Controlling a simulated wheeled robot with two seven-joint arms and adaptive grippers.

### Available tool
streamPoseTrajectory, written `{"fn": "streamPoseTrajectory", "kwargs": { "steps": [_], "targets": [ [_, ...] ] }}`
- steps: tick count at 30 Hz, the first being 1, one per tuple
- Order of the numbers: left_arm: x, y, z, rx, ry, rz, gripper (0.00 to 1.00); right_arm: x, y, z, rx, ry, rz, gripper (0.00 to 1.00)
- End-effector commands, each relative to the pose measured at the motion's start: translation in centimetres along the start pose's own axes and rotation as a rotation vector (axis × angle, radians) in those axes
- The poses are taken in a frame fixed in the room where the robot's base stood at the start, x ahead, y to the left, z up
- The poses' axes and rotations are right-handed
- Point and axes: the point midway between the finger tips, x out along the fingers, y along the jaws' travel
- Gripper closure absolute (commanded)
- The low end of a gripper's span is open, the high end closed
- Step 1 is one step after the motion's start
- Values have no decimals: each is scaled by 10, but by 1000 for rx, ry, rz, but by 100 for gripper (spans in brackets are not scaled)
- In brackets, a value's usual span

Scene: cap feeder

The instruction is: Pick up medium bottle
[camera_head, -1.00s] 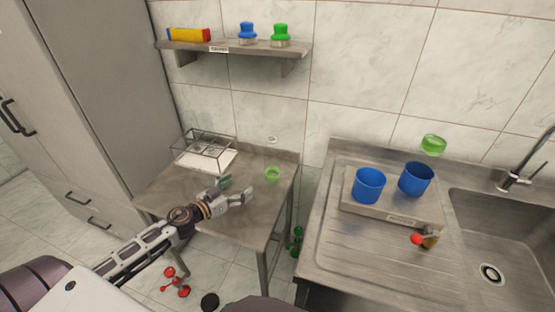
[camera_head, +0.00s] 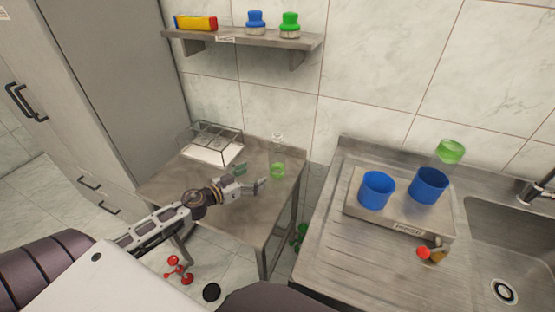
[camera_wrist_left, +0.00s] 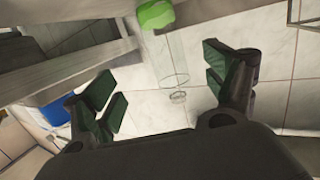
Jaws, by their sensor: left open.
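A clear bottle with green at its bottom (camera_head: 278,170) stands upright at the back right of the small steel table (camera_head: 225,213). Its clear upper part is faint against the tiles. My left gripper (camera_head: 252,178) is open, just left of the green part, its fingers pointing toward the bottle. In the left wrist view the bottle's green end (camera_wrist_left: 156,14) is at the top. Its clear body and narrow neck run down between the two dark green finger pads, with no visible contact. I cannot tell whether this bottle is the medium one. My right gripper is not in view.
A wire rack (camera_head: 212,145) stands at the table's back left. A wall shelf (camera_head: 245,39) holds blue and green capped items. Two blue containers (camera_head: 377,190) (camera_head: 429,185) stand on a labelled tray by the sink (camera_head: 490,240). Another green item (camera_head: 451,151) sits behind them.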

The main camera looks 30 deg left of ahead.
Motion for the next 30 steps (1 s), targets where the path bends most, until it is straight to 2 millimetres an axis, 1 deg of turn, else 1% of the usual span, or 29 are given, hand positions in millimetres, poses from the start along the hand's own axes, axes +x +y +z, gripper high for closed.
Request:
{"fn": "streamPoseTrajectory", "kwargs": {
  "steps": [8,15,18,23,30],
  "targets": [
    [13,0,-1,-1,2,0,15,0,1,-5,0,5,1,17],
    [26,-1,-1,1,1,-1,15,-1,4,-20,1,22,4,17],
    [32,-1,-1,1,1,0,15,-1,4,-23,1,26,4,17],
    [41,-1,-1,0,1,0,15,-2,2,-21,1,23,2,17],
    [54,-1,-2,1,2,-1,15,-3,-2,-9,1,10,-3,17]
  ]
}}
